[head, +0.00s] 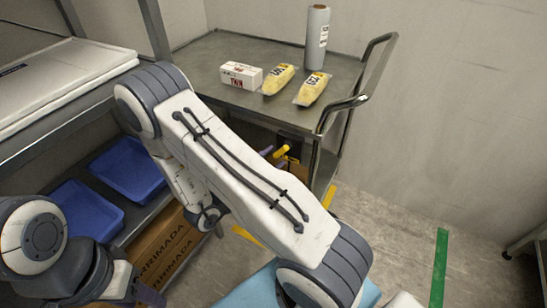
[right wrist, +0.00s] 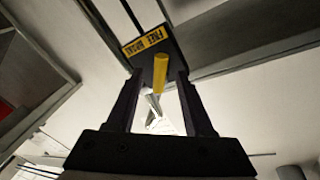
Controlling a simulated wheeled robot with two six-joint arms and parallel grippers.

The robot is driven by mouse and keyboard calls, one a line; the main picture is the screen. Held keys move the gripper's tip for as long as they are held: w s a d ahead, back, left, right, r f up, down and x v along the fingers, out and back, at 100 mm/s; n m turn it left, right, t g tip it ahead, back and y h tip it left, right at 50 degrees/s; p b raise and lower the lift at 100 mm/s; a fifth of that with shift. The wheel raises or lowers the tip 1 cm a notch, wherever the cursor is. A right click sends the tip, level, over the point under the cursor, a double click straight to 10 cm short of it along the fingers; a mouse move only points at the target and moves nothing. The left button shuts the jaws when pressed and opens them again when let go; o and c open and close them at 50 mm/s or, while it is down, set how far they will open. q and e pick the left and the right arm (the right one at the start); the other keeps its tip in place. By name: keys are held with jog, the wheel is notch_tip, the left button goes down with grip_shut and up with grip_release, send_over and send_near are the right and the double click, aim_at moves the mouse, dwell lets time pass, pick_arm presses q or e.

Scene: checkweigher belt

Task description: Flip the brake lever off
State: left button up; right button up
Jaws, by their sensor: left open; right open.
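The brake lever has a yellow handle (head: 282,151) and sits on a dark mount under the trolley top, at its front. In the right wrist view the yellow handle (right wrist: 159,73) lies between the fingertips of my open right gripper (right wrist: 157,82), with gaps on both sides. A yellow label (right wrist: 145,40) with black lettering is on the mount behind it. In the head view my right gripper (head: 278,158) is mostly hidden behind my right arm, its purple fingers near the handle. My left gripper (head: 148,293) is open at the bottom left, away from the lever, partly cut off.
The steel trolley (head: 220,50) carries a white box (head: 241,75), two yellow packs (head: 278,80) (head: 312,89) and a grey roll (head: 317,38). Its bent handle (head: 350,102) stands out at the right. Blue trays (head: 84,208) and cardboard boxes (head: 165,250) are on shelving at left.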

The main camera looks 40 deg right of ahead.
jog(key=shift+w+d, duration=0.1)
jog(key=shift+d, duration=0.55)
grip_shut()
